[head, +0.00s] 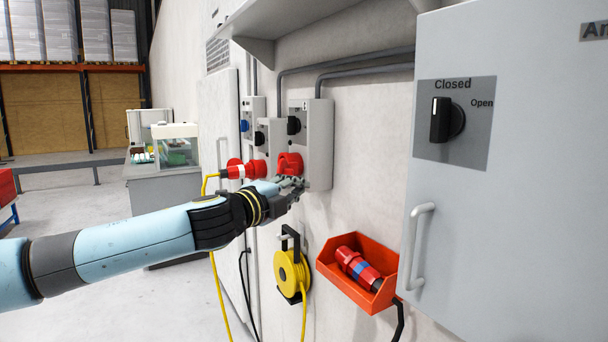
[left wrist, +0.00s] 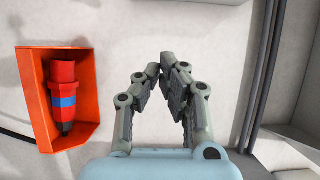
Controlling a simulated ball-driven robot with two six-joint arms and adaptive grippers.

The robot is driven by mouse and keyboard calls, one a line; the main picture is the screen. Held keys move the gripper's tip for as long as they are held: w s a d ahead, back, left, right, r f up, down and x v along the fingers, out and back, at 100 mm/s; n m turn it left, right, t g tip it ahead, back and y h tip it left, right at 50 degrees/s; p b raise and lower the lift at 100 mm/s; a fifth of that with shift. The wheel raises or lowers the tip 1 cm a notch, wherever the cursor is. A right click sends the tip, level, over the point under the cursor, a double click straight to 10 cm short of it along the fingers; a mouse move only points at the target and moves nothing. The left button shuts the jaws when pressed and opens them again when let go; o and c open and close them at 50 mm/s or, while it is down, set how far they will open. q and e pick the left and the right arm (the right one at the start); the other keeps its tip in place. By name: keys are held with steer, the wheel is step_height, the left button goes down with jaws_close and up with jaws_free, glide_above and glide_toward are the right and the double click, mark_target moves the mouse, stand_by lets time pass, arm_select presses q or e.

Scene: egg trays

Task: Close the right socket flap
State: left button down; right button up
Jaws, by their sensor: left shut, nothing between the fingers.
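The right socket (head: 289,162) is red and sits low on the front of a grey wall box (head: 320,145) in the head view. Its flap is red too, and at this size I cannot tell how far it stands open. My left gripper (head: 297,184) is just below the red socket, its fingers near the socket's lower edge; I cannot tell whether they touch. In the left wrist view the left gripper (left wrist: 167,66) has its fingertips together with nothing between them. The socket does not show there. My right gripper is not in view.
A red plug (head: 247,170) with a yellow cable is at the neighbouring socket on the left. Below are a yellow cable reel (head: 291,272) and an orange bin (head: 328,266) holding a red and blue connector (head: 358,268). A grey cabinet (head: 540,200) stands at right.

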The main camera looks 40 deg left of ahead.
mark_target(288, 173)
arm_select(q)
steer(key=w+a+p, duration=0.1)
steer(key=w+p, duration=0.4)
steer(key=w, duration=0.4)
steer(key=s+a+b, duration=0.1)
steer(key=a, duration=0.1)
steer(key=s+a+b, duration=0.1)
steer(key=shift+s+a, duration=0.3)
steer(key=shift+a, duration=0.1)
steer(key=shift+s+a, duration=0.1)
steer(key=shift+s, duration=0.05)
